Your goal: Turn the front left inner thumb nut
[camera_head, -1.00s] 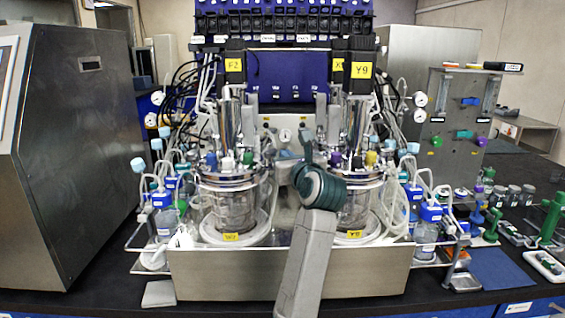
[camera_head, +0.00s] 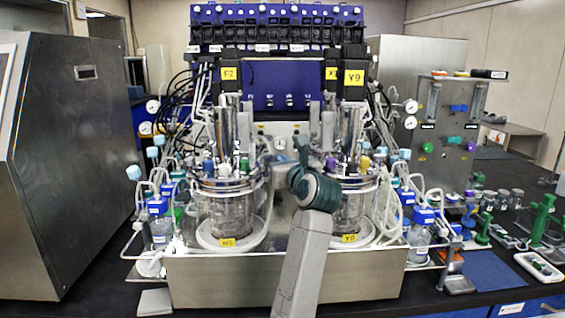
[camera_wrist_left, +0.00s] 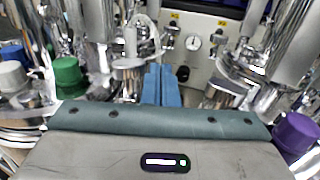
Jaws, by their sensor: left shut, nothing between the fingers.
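The left vessel (camera_head: 225,210) has a shiny metal head plate (camera_head: 222,183) with coloured caps and metal fittings on top. In the left wrist view, a short shiny metal cylinder (camera_wrist_left: 128,76) that looks like a thumb nut stands just left of my fingers; I cannot tell whether they touch it. My left gripper (camera_wrist_left: 162,78) has its blue fingers closed together and empty. In the head view my left gripper (camera_head: 300,146) is between the two vessels, partly hidden by my own wrist. My right gripper is not in view.
The right vessel (camera_head: 352,208) stands close on the other side of my arm. Green (camera_wrist_left: 66,72) and white (camera_wrist_left: 13,76) caps are near my gripper at left, a purple cap (camera_wrist_left: 297,133) at right. A panel with a gauge (camera_wrist_left: 193,42) lies beyond. Tubing surrounds both vessels.

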